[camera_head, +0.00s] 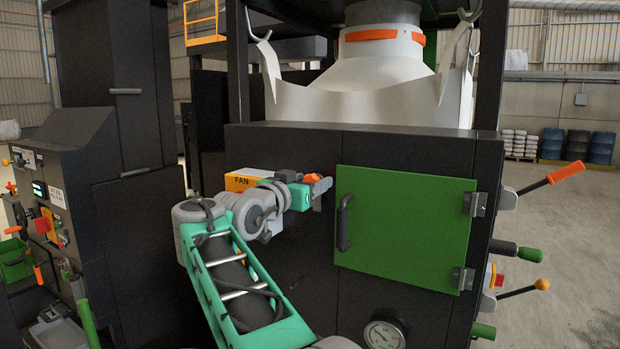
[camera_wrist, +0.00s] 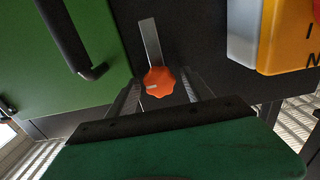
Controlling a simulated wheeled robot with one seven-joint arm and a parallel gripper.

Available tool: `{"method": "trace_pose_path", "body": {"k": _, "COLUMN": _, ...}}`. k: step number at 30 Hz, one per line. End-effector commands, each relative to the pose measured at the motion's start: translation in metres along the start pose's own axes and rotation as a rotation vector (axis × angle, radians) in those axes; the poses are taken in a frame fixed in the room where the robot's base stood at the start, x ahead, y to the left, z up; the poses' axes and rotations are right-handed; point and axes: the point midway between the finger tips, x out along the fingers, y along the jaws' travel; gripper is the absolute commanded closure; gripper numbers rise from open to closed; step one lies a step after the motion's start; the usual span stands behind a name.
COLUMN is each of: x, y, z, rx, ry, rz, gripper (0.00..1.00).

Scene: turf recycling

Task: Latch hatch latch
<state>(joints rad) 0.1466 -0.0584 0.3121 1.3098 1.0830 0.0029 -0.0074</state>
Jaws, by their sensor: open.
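The green hatch (camera_head: 405,225) is closed flat on the front of the black machine, with a black handle (camera_head: 344,223) near its left edge. It also shows at the left of the wrist view (camera_wrist: 45,70). The latch has an orange knob (camera_wrist: 158,82) and a flat metal strip (camera_wrist: 150,42). In the wrist view the strip runs beside the hatch edge, over the dark panel, and does not cross the hatch. My gripper (camera_wrist: 162,88) is open, with its fingers on either side of the knob. In the head view my gripper (camera_head: 318,188) is left of the hatch; contact cannot be told.
A yellow FAN box (camera_head: 240,182) is close to the left of my gripper; it also shows at the right of the wrist view (camera_wrist: 287,35). A pressure gauge (camera_head: 383,333) sits below the hatch. Levers (camera_head: 540,180) stick out at the machine's right side.

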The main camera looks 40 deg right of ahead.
Motion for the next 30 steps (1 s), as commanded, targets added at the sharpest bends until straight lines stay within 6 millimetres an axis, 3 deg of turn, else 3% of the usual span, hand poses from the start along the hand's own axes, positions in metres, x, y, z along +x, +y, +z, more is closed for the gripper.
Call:
{"method": "trace_pose_path", "body": {"k": 6, "x": 0.0007, "y": -0.0001, "z": 0.0004, "rx": 0.001, "ry": 0.000, "rz": -0.001, "gripper": 0.41}}
{"method": "trace_pose_path", "body": {"k": 27, "x": 0.0003, "y": -0.0002, "z": 0.0002, "rx": 0.001, "ry": -0.001, "rz": -0.001, "gripper": 0.98}}
{"method": "trace_pose_path", "body": {"k": 30, "x": 0.0002, "y": -0.0002, "z": 0.0002, "rx": 0.001, "ry": -0.001, "rz": -0.002, "gripper": 1.00}}
